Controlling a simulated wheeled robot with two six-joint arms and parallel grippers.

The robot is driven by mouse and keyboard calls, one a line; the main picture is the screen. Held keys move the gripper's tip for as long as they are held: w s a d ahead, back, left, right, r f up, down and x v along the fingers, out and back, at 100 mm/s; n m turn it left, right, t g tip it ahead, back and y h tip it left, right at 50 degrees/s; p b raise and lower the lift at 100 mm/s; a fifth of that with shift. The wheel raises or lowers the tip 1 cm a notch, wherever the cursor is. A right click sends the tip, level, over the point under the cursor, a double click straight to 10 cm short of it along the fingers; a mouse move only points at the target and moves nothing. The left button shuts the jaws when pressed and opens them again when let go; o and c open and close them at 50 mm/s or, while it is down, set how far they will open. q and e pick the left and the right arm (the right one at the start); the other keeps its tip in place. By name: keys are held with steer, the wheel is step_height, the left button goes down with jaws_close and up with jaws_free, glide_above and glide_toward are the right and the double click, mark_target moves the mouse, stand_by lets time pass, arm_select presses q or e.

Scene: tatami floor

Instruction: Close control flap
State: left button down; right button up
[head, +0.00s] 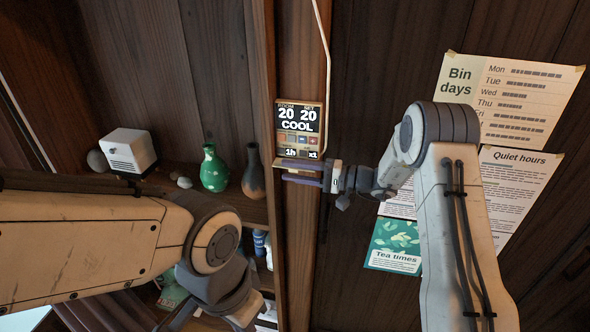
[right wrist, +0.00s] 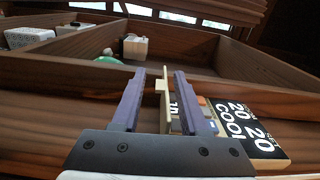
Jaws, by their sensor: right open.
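The control panel (head: 299,118) hangs on a wooden post and its screen reads 20, 20 and COOL. Its flap (head: 292,163) stands out from the panel's lower edge, so it is open. In the right wrist view the flap (right wrist: 165,98) shows edge-on as a thin pale strip between my fingers. My right gripper (head: 299,173) is open at the panel's bottom, with its purple fingers on either side of the flap. In the right wrist view the gripper (right wrist: 160,72) has its right finger nearer the flap; I cannot tell whether they touch. My left gripper is not visible.
A shelf left of the post holds a white box (head: 130,152), a green vase (head: 214,170) and a dark vase (head: 254,174). A cable (head: 322,40) runs down to the panel. Paper notices (head: 512,95) hang on the right wall. My left arm fills the lower left.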

jaws_close()
steer(key=shift+d, duration=0.3)
steer(key=shift+a, duration=0.2)
steer(key=shift+a+r+m+b, duration=0.1)
steer(key=shift+m+b, duration=0.5)
steer(key=shift+b, duration=0.05)
steer(key=shift+r+m+b, duration=0.2)
steer(key=shift+m+b, duration=0.3)
steer(key=shift+m, duration=0.2)
steer(key=shift+r+m+b, duration=0.4)
steer(key=shift+m+b, duration=0.05)
steer(key=shift+m, duration=0.65)
steer(key=shift+r+m, duration=0.35)
steer(key=shift+m, duration=0.65)
